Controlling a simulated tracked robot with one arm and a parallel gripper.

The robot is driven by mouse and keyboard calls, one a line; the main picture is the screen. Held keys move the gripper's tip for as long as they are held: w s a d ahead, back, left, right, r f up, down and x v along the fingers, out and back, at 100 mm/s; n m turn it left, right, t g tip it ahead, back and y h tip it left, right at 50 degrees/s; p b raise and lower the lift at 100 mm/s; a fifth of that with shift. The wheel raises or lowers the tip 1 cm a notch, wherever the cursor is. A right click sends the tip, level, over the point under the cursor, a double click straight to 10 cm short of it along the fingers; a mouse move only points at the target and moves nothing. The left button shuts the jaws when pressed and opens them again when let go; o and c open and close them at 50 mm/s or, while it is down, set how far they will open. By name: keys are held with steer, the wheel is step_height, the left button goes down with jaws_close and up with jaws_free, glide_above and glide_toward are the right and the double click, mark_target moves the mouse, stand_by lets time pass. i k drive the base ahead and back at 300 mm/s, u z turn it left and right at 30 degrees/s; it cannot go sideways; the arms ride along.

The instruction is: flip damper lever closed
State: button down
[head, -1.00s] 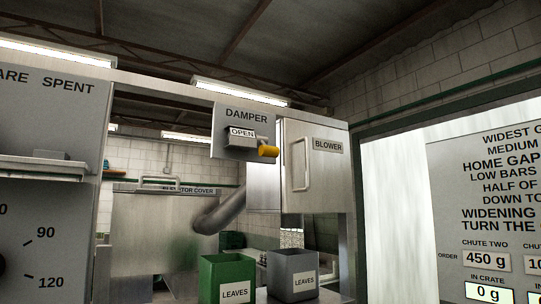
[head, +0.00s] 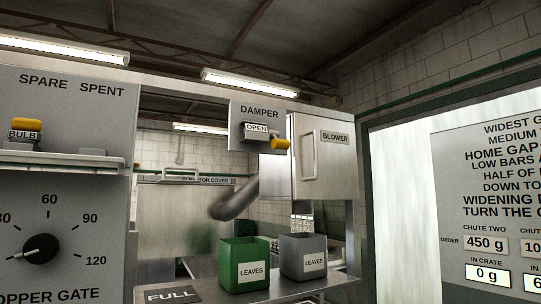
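The damper panel (head: 258,111) is a grey plate marked DAMPER, upper middle of the head view. On it is a dark lever block with a label reading OPEN (head: 256,128). The lever's yellow knob (head: 281,144) sticks out at the lower right of the block. My gripper is not in the view, so its distance from the lever and its state are not shown.
Right of the damper is a box marked BLOWER (head: 334,137) with a handle. Below are a green LEAVES bin (head: 243,265) and a grey LEAVES bin (head: 302,258). At left is a panel with the hopper gate dial (head: 41,249). A notice board (head: 492,190) stands at right.

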mark_target(276, 143)
steer(key=k, duration=1.1)
steer(key=u, duration=0.45)
steer(key=i, duration=1.6)
steer(key=z, duration=0.45)
